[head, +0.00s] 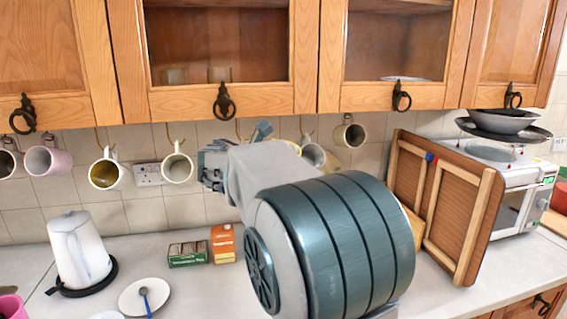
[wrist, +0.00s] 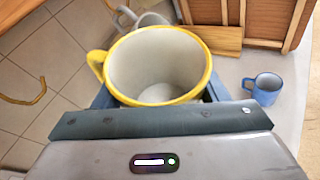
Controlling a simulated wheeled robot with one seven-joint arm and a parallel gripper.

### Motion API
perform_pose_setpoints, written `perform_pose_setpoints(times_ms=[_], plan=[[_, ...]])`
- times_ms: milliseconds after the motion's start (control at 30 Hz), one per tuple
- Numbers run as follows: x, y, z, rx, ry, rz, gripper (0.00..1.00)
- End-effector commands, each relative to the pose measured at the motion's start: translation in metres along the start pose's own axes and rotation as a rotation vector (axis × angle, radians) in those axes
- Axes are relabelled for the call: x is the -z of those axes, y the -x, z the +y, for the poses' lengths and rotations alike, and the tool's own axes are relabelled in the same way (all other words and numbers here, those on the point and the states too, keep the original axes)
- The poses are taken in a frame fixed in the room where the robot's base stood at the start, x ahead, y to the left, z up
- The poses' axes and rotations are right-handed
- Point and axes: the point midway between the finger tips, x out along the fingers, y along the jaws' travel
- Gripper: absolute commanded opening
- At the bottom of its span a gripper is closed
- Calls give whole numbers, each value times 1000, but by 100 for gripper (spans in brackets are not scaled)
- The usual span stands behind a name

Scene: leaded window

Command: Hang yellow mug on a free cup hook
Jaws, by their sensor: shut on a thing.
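The yellow mug (wrist: 156,102) has a bright yellow rim and handle and a pale inside. In the wrist view it sits between the fingers of my gripper (wrist: 158,92), which is shut on it. Its opening faces the camera and its handle points left. An empty brass-coloured cup hook (wrist: 25,98) shows at the left of the wrist view. A hook without a mug also shows under the cabinet (head: 239,130), left of my arm.
Other mugs hang under the cabinets, including a cream one (head: 177,167), a white one (head: 107,174) and a pink one (head: 50,161). A grey mug (wrist: 152,19) hangs just beyond the held mug. A blue mug (wrist: 265,88) stands on the counter. A wooden panel (head: 446,205) leans at right.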

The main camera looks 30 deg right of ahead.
Motion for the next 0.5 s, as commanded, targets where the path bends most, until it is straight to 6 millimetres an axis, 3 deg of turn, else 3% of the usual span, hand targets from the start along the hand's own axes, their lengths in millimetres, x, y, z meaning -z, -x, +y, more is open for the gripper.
perform_pose_setpoints(times_ms=[500], plan=[[-3, -15, 28, -2, 0, 0, 35]])
